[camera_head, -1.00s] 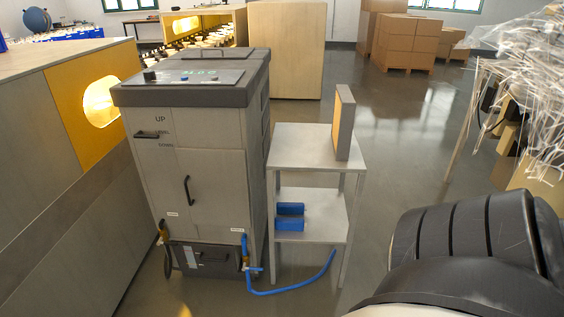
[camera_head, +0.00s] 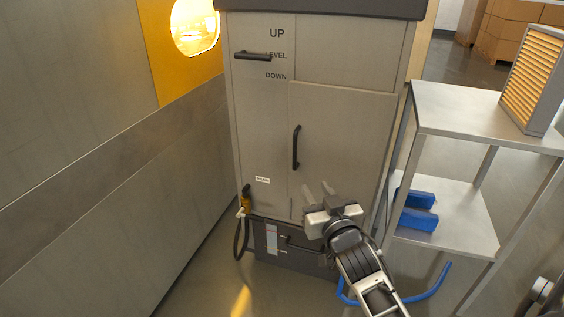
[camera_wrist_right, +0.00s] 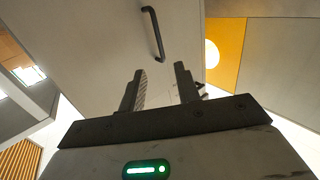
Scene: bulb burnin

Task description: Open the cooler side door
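The cooler (camera_head: 260,110) is a tall grey cabinet, seen close up in the head view. Its door (camera_head: 345,150) is shut flat and carries a vertical black handle (camera_head: 296,147). The same handle shows at the top of the right wrist view (camera_wrist_right: 154,33). My right gripper (camera_head: 318,190) is in front of the door's lower part, below the handle and apart from it. In the right wrist view its two fingers (camera_wrist_right: 160,86) stand apart with nothing between them. My left gripper is in neither view.
A black horizontal lever handle (camera_head: 252,56) sits beside the words UP, LEVEL and DOWN. A metal stand (camera_head: 470,115) with a filter panel (camera_head: 533,78) and blue items (camera_head: 417,208) is close on the right. A grey wall with a yellow panel (camera_head: 165,45) borders the left.

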